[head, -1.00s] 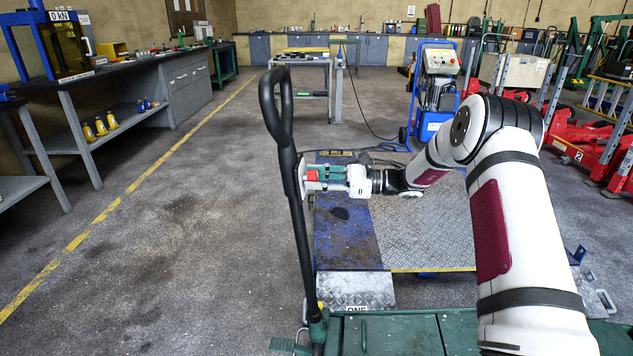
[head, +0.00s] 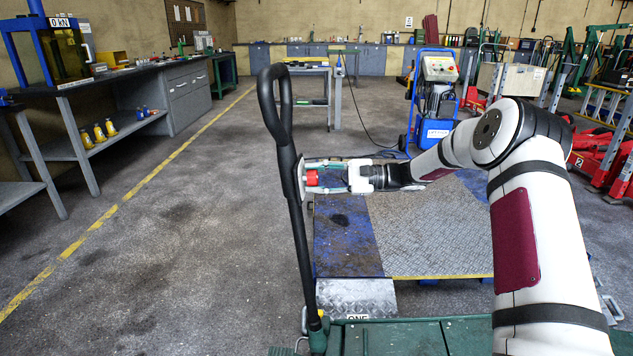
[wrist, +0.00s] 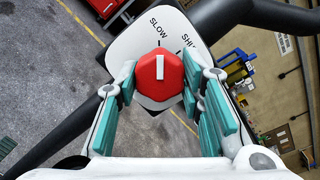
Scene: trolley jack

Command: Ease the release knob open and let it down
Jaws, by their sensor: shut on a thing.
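The red hexagonal release knob (wrist: 159,78) sits on a white plate (wrist: 132,44) marked "SLOW" and "SHU", the rest of that word being cut off by my finger. Its white pointer bar lies between the two words, nearer the tick by "SLOW". In the head view the knob (head: 311,178) is on the black jack handle (head: 291,200), which stands nearly upright. My gripper (wrist: 160,88) has its teal-padded fingers on both sides of the knob and is shut on it. It also reaches the knob from the right in the head view (head: 318,178).
A green jack body (head: 405,338) is at the handle's foot. A blue and metal plate platform (head: 400,235) lies behind it. A workbench (head: 150,75) stands at the left, with open floor between. A blue-framed pump trolley (head: 434,100) stands behind.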

